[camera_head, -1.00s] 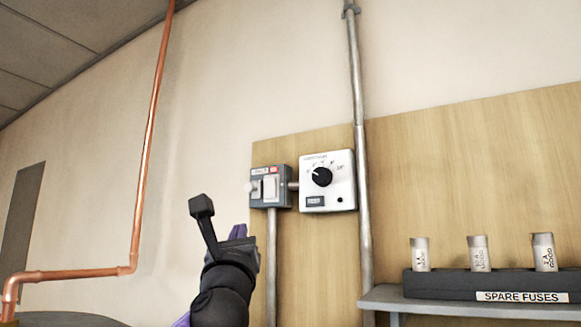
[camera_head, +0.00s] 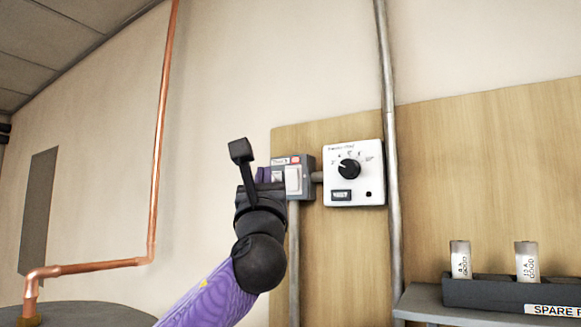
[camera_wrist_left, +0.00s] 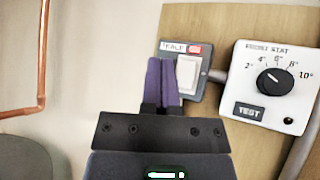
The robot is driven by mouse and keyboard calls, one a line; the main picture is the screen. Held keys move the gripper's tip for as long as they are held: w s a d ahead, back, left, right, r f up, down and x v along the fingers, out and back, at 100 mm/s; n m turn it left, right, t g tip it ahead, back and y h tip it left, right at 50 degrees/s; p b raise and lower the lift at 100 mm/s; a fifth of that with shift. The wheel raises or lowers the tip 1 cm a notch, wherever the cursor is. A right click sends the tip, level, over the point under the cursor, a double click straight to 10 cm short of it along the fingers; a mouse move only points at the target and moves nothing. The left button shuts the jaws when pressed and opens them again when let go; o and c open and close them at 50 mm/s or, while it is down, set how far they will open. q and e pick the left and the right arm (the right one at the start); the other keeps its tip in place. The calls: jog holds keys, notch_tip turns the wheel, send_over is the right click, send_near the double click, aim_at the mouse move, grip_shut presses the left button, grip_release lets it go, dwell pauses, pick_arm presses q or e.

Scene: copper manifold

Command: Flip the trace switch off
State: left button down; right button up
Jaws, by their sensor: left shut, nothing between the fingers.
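The trace switch is a grey box (camera_head: 307,184) with a white rocker (camera_head: 292,181) and a small label with a red patch, fixed to the wooden wall panel. In the left wrist view the white rocker (camera_wrist_left: 186,75) shows clearly. My left gripper (camera_head: 264,175) is shut and empty, its purple fingers (camera_wrist_left: 162,82) just left of the rocker. I cannot tell whether the fingertips touch the switch box. They hide the box's left part. My right gripper is not in view.
A white thermostat box with a black dial (camera_head: 348,168) sits right of the switch. A grey conduit (camera_head: 389,150) runs beside it. A shelf (camera_head: 430,304) with spare fuses (camera_head: 460,260) is at lower right. A copper pipe (camera_head: 160,130) is on the left.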

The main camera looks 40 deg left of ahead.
aim_at(292, 180)
pick_arm(q)
jog(key=w, duration=0.1)
jog(key=w+p, duration=0.1)
jog(key=w, duration=0.1)
jog(key=w+p, duration=0.1)
jog(key=shift+w+a+r, duration=0.15)
jog(key=shift+a+r, duration=0.1)
jog(key=shift+r, duration=0.15)
jog(key=shift+w+f+p, duration=0.1)
jog(key=shift+w+p, duration=0.2)
jog(key=shift+w, duration=0.1)
dwell(1.3)
jog(key=shift+w, duration=0.4)
jog(key=shift+w+a, duration=0.1)
jog(key=shift+w, duration=0.2)
dwell(0.5)
